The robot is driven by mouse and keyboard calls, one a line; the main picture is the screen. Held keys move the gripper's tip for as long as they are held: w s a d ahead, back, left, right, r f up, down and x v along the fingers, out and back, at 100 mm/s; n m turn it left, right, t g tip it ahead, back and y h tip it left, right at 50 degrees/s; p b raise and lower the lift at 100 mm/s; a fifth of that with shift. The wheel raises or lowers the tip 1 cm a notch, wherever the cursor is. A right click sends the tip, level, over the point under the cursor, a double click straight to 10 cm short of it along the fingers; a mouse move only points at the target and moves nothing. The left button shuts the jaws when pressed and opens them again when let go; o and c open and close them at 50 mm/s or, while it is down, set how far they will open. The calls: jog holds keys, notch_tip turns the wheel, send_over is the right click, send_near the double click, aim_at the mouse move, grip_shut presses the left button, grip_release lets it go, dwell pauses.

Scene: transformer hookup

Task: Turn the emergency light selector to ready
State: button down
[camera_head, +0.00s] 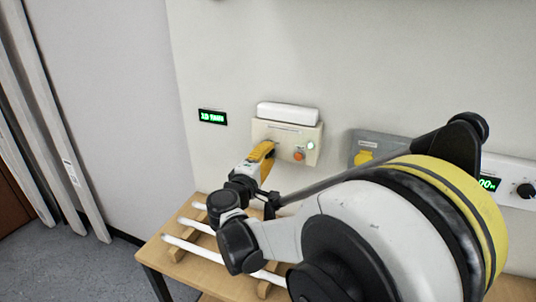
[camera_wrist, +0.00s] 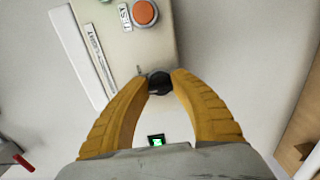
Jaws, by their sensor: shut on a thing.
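The emergency light unit (camera_head: 287,132) is a cream box on the wall with a white lamp bar (camera_head: 288,113) on top. An orange button (camera_head: 299,155) and a small lit green-white lamp (camera_head: 310,145) are on its front. In the wrist view the black selector knob (camera_wrist: 159,82) sits between the yellow fingertips of my gripper (camera_wrist: 160,80). My gripper is shut on the knob, with a fingertip on each side. The orange button also shows in the wrist view (camera_wrist: 144,13). My gripper hides the knob in the head view, and its marked positions cannot be read.
A small green display (camera_head: 212,117) is on the wall left of the unit. A grey box with a yellow part (camera_head: 364,157) and a white panel with a black knob (camera_head: 525,190) are to the right. A wooden table (camera_head: 160,250) with white tubes stands below.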

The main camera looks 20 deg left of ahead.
dwell(0.4)
jog(key=c, duration=1.1)
grip_release()
jog(key=s, duration=0.8)
jog(key=s+a, duration=0.1)
jog(key=s, duration=0.3)
jog(key=shift+w+d, duration=0.1)
